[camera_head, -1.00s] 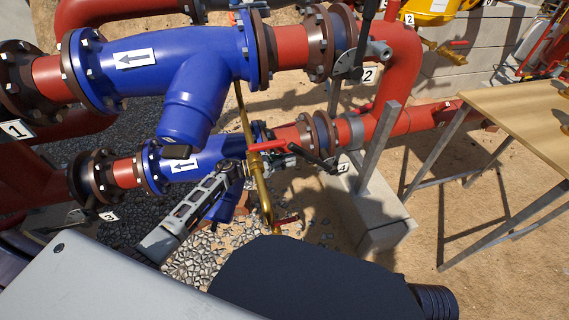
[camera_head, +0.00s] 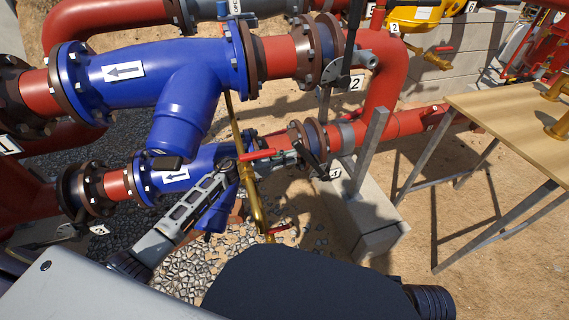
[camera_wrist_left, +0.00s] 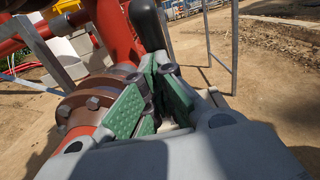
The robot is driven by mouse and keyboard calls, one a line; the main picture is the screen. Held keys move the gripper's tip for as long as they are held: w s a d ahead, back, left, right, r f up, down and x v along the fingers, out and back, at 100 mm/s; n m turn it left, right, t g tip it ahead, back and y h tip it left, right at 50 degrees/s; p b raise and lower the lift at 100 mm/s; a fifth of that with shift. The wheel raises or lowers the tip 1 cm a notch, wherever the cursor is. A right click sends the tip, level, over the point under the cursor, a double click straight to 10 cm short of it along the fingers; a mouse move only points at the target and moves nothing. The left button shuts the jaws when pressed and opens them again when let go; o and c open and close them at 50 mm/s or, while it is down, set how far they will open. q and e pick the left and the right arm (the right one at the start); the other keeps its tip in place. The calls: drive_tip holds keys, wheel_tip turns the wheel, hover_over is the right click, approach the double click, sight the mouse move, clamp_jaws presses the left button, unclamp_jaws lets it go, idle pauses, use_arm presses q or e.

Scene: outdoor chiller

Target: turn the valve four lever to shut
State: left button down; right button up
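A black lever (camera_head: 316,160) stands at the valve on the lower red pipe, beside a small white number tag (camera_head: 335,173) that I cannot read surely, so I cannot confirm that it is valve four. My left gripper (camera_head: 288,158) reaches it from the left, small and partly merged with the valve parts in the head view. In the left wrist view the green-padded fingers (camera_wrist_left: 158,85) are close together at the black lever (camera_wrist_left: 149,22), whose lower part is hidden between and behind their tips. They look shut on it. My right gripper is in no view.
A red lever (camera_head: 258,155) and a gold pipe (camera_head: 249,190) are close to my left gripper. A larger blue pipe (camera_head: 160,75) and an upper black lever (camera_head: 351,40) are above.

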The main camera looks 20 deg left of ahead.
sight(301, 148)
use_arm(q)
drive_tip(key=w+d+r, duration=0.2)
drive_tip(key=d+r, duration=0.1)
drive_tip(key=shift+w, duration=0.1)
drive_tip(key=shift+w+d+r, duration=0.3)
drive_tip(key=shift+d+r, duration=0.05)
drive_tip(key=shift+d, duration=0.2)
drive_tip(key=shift+w+d, duration=0.1)
drive_tip(key=shift+d, duration=0.1)
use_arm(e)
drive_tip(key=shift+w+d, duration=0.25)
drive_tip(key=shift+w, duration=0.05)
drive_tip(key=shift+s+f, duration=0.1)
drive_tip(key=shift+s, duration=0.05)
use_arm(q)
drive_tip(key=shift+s+a+f, duration=0.3)
drive_tip(key=shift+a, duration=0.2)
drive_tip(key=s+a+f, duration=0.6)
drive_tip(key=a+f, duration=0.3)
drive_tip(key=f, duration=0.1)
drive_tip(key=s+a+n, duration=0.1)
drive_tip(key=s+a, duration=0.3)
drive_tip(key=a, duration=0.4)
drive_tip(key=shift+s+a+f+n+y, duration=0.2)
drive_tip(key=shift+s+f+n+y, duration=0.1)
drive_tip(key=shift+s+n, duration=0.1)
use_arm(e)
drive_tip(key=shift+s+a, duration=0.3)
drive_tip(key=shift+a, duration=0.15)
